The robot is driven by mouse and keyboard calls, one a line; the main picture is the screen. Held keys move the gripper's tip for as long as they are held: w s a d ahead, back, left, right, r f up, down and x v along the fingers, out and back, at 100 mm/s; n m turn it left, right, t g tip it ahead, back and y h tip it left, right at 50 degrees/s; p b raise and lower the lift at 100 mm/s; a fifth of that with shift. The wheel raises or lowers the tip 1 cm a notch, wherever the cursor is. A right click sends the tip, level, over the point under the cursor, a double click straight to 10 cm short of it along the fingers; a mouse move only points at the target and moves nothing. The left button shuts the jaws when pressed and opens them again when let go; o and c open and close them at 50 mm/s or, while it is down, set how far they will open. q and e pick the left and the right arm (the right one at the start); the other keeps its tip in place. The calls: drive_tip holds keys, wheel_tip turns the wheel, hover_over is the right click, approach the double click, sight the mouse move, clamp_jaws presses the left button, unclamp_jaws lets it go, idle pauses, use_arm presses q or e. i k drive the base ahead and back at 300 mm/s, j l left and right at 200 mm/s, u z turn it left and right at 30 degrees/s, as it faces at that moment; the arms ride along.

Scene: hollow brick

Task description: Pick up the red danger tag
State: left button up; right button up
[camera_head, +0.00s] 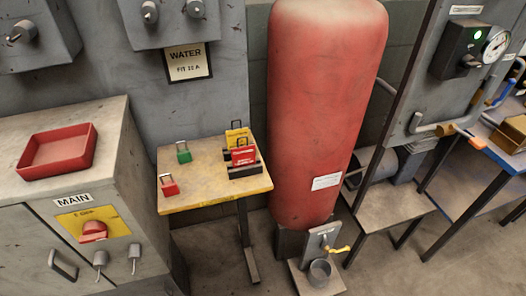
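The red danger tag (244,155) stands upright in a dark holder (245,170) on a small wooden table (205,198) with yellow edges. A yellow tag (236,137) stands just behind it, partly hidden by the red one. Both have dark loops on top. A red padlock (169,186) and a green padlock (184,154) lie on the left part of the same table. Neither of my grippers shows in the head view.
A grey cabinet (55,215) labelled MAIN, with a red tray (58,150) on top, is at the left.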

sight(245, 156)
drive_tip(key=i+l, duration=0.1)
drive_tip(key=l, duration=0.25)
drive_tip(key=i+l, duration=0.1)
drive_tip(key=l, duration=0.25)
drive_tip(key=i+l, duration=0.15)
drive_tip(key=l, duration=0.2)
drive_tip(key=i+l, duration=0.1)
drive_tip(key=l, duration=0.25)
